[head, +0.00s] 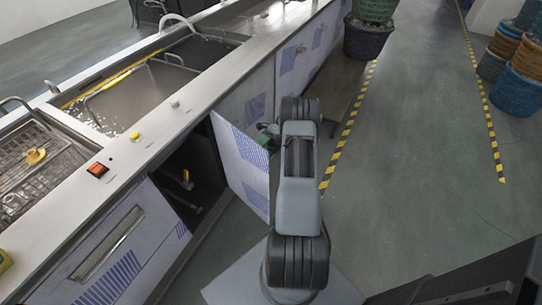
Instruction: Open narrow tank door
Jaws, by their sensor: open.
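The narrow tank door (241,163) is a white panel with blue patterned patches, in the head view left of my arm. It is swung outward and stands open at a wide angle to the tank front.
The long steel tank counter (150,125) runs along the left, with water basins and a wire basket (40,160). Stacked baskets (368,32) stand at the far end. The floor on the right between the yellow-black stripes is clear.

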